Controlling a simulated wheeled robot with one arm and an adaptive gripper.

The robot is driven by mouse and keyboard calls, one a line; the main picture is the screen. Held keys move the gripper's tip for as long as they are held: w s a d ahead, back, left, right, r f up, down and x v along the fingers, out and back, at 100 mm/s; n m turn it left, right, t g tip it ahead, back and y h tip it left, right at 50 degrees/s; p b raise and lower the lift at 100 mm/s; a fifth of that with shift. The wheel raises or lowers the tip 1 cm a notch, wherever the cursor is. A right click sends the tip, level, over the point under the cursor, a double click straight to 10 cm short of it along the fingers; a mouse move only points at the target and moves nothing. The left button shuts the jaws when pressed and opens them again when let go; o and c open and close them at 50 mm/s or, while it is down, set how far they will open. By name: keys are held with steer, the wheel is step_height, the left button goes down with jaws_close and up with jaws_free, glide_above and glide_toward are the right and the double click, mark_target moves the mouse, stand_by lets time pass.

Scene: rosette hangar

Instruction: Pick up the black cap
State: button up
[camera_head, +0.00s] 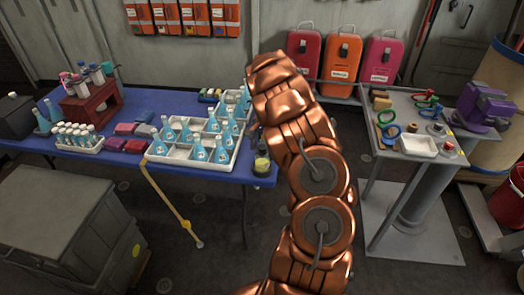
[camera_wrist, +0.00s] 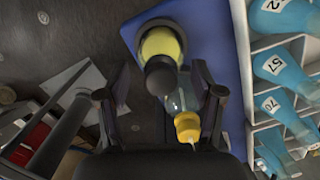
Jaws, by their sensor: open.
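A round black piece (camera_wrist: 160,77), which looks like the black cap, shows in the wrist view between my fingers. It overlaps a round yellow top with a dark rim (camera_wrist: 161,43) and the side of a clear bottle with a yellow tip (camera_wrist: 187,127). I cannot tell which of these it sits on. My gripper (camera_wrist: 162,82) is open, with one finger on each side of the black piece and no clear contact. In the head view a dark jar with a yellowish top (camera_head: 262,166) stands at the blue table's near right corner. My arm hides the gripper there.
The blue table (camera_head: 205,172) holds a white divided tray (camera_head: 190,158) of blue flasks (camera_head: 221,150), close to my gripper's right in the wrist view. A grey stand (camera_head: 425,100) with small parts is to the right. A grey crate (camera_head: 60,215) is at lower left.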

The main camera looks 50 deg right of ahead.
mark_target(264, 148)
steer(key=c, duration=0.9)
steer(key=shift+o, duration=0.2)
steer(key=shift+r, duration=0.1)
steer(key=shift+r+b, duration=0.85)
steer(key=shift+r, duration=0.7)
steer(key=shift+s+d+r, duration=0.15)
steer(key=shift+s, duration=0.15)
steer(key=s+d+r+b, duration=0.2)
steer(key=s+d, duration=0.3)
steer(key=s, duration=0.9)
steer(key=shift+s+r+b, duration=0.15)
steer(key=shift+s+b, duration=0.05)
steer(key=shift+b, duration=0.65)
steer(key=shift+d, duration=0.1)
